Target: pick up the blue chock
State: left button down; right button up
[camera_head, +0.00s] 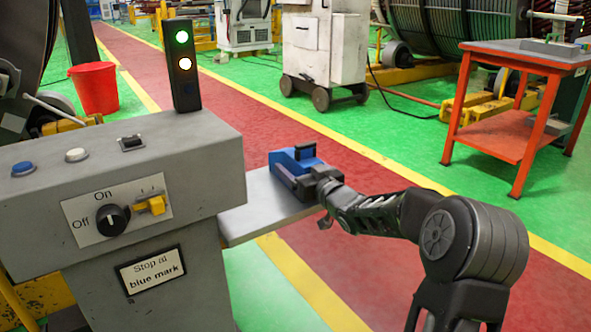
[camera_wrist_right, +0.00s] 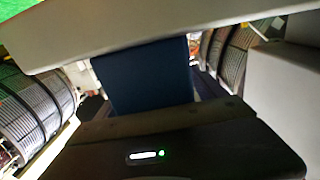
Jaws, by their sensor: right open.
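The blue chock (camera_head: 291,160) sits on the grey shelf (camera_head: 262,208) beside the control console in the head view. I cannot tell whether the fingers touch the chock. In the right wrist view a dark blue face of the chock (camera_wrist_right: 146,76) fills the middle, close to the camera, between a pale band above and a dark surface below. My left gripper is not in view.
The grey console (camera_head: 120,180) with knob, buttons and a lit signal light (camera_head: 182,62) stands left of the shelf. An orange table (camera_head: 525,55) stands at the back right. A red bucket (camera_head: 95,88) is at the back left. The floor right of the shelf is open.

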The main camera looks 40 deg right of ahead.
jog(key=c, duration=1.5)
jog(key=shift+r, duration=0.1)
jog(key=shift+c, duration=0.6)
jog(key=shift+r, duration=0.1)
notch_tip(320, 180, up, 10)
jog(key=p, duration=0.4)
jog(key=shift+p, duration=0.35)
